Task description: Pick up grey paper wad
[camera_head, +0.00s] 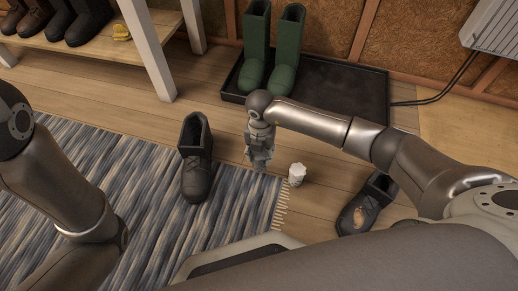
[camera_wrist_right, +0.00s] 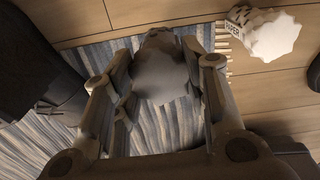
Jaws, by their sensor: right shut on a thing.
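My right gripper (camera_head: 261,160) is low over the fringed edge of the striped rug, between a dark shoe and a white paper wad. In the right wrist view, its fingers are shut on the grey paper wad (camera_wrist_right: 166,68), a rounded, dull grey lump. In the head view I cannot make out the grey wad apart from the gripper. The white paper wad (camera_head: 297,174) stands on the wooden floor just right of the gripper; in the right wrist view it shows lettering (camera_wrist_right: 270,33). My left gripper is out of view.
A dark shoe (camera_head: 195,158) stands on the striped rug (camera_head: 100,165). A worn shoe (camera_head: 366,205) with a hole lies at right. Green boots (camera_head: 286,50) stand on a black tray (camera_head: 345,95) by the wall. A wooden bench (camera_head: 100,43) holds shoes and a yellow item.

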